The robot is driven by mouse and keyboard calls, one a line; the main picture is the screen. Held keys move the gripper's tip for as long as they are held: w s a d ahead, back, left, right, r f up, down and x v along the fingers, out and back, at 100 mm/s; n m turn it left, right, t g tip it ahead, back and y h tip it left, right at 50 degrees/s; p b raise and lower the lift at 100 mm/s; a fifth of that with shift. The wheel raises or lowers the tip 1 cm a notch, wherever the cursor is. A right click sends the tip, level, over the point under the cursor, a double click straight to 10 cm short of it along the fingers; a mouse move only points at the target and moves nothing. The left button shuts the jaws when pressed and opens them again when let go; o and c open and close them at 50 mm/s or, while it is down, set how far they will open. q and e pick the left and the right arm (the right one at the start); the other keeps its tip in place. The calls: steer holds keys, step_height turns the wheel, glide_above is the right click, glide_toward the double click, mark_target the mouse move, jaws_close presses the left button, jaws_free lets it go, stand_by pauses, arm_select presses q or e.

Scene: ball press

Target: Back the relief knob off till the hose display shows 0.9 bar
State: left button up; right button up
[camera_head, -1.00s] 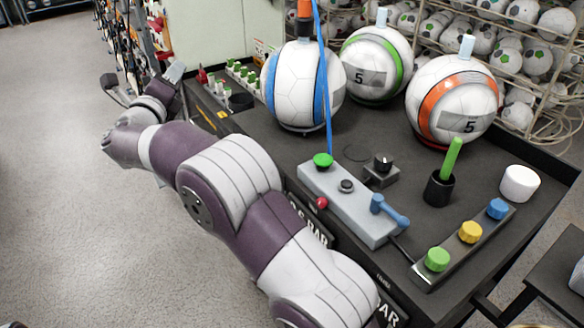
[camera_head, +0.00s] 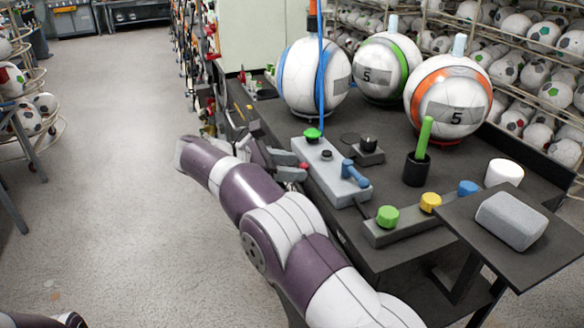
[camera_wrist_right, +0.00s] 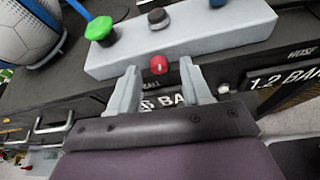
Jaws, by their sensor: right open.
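A grey valve block (camera_head: 330,172) sits on the bench, with a small red knob (camera_head: 303,166) on its front face. The red knob (camera_wrist_right: 159,64) may be the relief knob; I see no label on it. My right gripper (camera_head: 289,165) is open in front of it. In the right wrist view its fingertips (camera_wrist_right: 159,66) stand either side of the red knob, with gaps showing. The hose display (camera_wrist_right: 285,80) reads 1.2 BAR. The ball display (camera_wrist_right: 168,101) is partly hidden by my gripper. My left gripper is not in view.
Green, yellow and blue knobs sit on a strip (camera_head: 400,233) at right. Three balls stand behind. A side table (camera_head: 455,215) holds a grey block (camera_head: 511,221).

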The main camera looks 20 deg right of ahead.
steer(key=shift+w+d+f, duration=0.1)
steer(key=shift+d+f, duration=0.05)
steer(key=shift+d, duration=0.2)
jaws_close()
steer(key=n+p, duration=0.1)
steer(key=p, duration=0.1)
steer(key=n+g+p, duration=0.1)
steer(key=shift+w+r+g+p, duration=0.2)
steer(key=shift+r+g+p, duration=0.1)
steer(key=shift+p, duration=0.1)
steer(key=shift+f+n+g, duration=0.15)
steer(key=shift+n+g, duration=0.15)
steer(key=shift+n, duration=0.1)
steer(key=shift+f, duration=0.1)
